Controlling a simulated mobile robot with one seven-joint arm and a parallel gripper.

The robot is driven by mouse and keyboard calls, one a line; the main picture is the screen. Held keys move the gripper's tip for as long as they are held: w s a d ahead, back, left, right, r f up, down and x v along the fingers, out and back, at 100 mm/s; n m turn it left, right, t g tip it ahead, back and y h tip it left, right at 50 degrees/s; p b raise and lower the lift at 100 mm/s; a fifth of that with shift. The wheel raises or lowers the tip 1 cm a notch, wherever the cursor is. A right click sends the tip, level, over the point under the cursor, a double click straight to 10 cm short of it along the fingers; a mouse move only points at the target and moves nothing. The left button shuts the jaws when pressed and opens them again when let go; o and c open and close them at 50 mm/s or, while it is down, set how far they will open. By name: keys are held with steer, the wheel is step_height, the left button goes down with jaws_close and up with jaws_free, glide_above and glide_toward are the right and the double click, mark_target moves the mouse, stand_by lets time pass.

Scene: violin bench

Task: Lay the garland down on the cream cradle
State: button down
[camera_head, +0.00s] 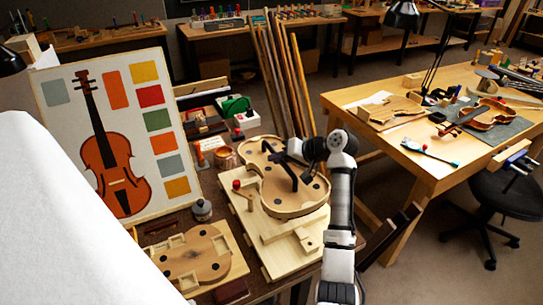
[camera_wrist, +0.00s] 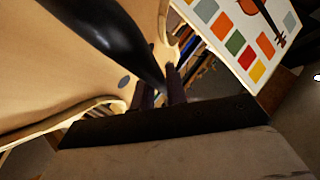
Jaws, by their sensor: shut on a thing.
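The garland (camera_head: 288,203) is a pale, violin-shaped wooden frame with dark round spots on its face and a black bar across it. My gripper (camera_head: 275,160) is over its upper part, shut on it, apparently by the black bar. In the wrist view the garland (camera_wrist: 60,70) fills the upper left, with the bar running towards my dark fingertips (camera_wrist: 163,88). The cream cradle (camera_head: 272,258) is a pale board with blocks and a red-tipped peg, under and in front of the garland.
A tan board with a violin-shaped form (camera_head: 203,245) lies to the left. A violin colour chart (camera_head: 100,140) stands behind it. Tall wooden strips (camera_head: 282,75) lean behind the garland. A small jar (camera_head: 202,211) stands nearby. Another workbench (camera_head: 400,145) is across the gap at right.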

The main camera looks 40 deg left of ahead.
mark_target(279, 175)
steer(key=shift+f+b, duration=2.75)
steer(key=shift+f, duration=0.5)
steer(key=shift+f+b, duration=0.75)
steer(key=shift+f, duration=1.2)
steer(key=shift+f+p, duration=0.15)
steer(key=shift+p, duration=0.2)
steer(key=c, duration=1.4)
jaws_free()
steer(key=shift+d, duration=0.1)
steer(key=shift+o, duration=0.4)
steer(key=shift+f, duration=0.15)
steer(key=shift+d, duration=0.1)
